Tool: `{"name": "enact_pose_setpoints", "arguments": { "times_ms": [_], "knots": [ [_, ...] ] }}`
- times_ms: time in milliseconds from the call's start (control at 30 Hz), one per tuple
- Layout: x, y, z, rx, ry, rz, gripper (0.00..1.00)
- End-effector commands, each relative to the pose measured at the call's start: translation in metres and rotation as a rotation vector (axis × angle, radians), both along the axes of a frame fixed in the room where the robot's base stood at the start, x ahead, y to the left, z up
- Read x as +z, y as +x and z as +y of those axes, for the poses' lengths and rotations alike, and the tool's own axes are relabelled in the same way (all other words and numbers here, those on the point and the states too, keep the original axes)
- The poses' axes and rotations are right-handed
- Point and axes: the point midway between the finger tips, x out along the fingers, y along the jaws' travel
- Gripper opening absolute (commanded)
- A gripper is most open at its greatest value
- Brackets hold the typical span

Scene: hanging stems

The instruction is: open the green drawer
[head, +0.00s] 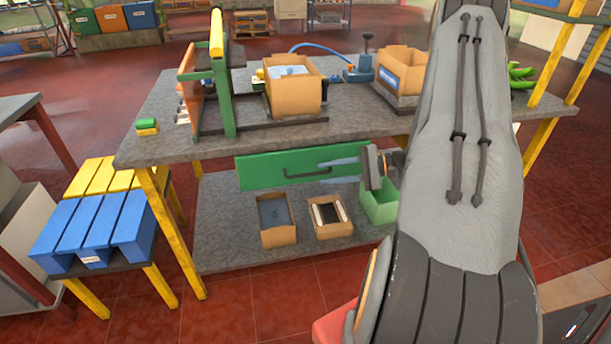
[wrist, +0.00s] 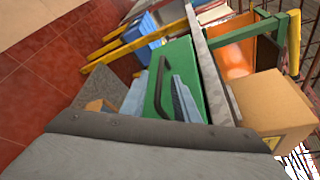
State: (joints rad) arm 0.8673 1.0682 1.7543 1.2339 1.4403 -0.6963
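The green drawer (head: 262,170) is under the grey workbench top, its wide front facing me. It looks closed; no interior shows. A dark bar handle (head: 306,174) runs across the front. In the wrist view, the drawer front (wrist: 190,62) is tilted, with the handle (wrist: 160,92) in the middle. My gripper (head: 334,171) is at the right part of the drawer front, pointing left toward the handle. In the wrist view my gripper (wrist: 159,82) has its two blue-grey fingers apart, with the handle between them in the picture. Contact with the handle cannot be told.
Two cardboard boxes (head: 277,222) (head: 330,217) and a green bin (head: 379,203) stand on the lower shelf (head: 218,225). Yellow bench legs (head: 172,235) frame the left. A blue pallet (head: 95,225) stands left. Open red floor lies in front.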

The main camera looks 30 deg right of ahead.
Motion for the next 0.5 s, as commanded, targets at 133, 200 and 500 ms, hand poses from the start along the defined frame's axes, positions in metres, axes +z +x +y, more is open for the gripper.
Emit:
{"name": "enact_pose_setpoints", "arguments": {
  "times_ms": [133, 200, 500],
  "knots": [
    [-0.003, 0.006, 0.003, -0.014, 0.009, -0.011, 0.28],
    [-0.004, 0.011, 0.011, -0.014, 0.009, -0.010, 0.28],
    [-0.014, 0.035, 0.047, -0.012, 0.008, -0.009, 0.28]
  ]
}}
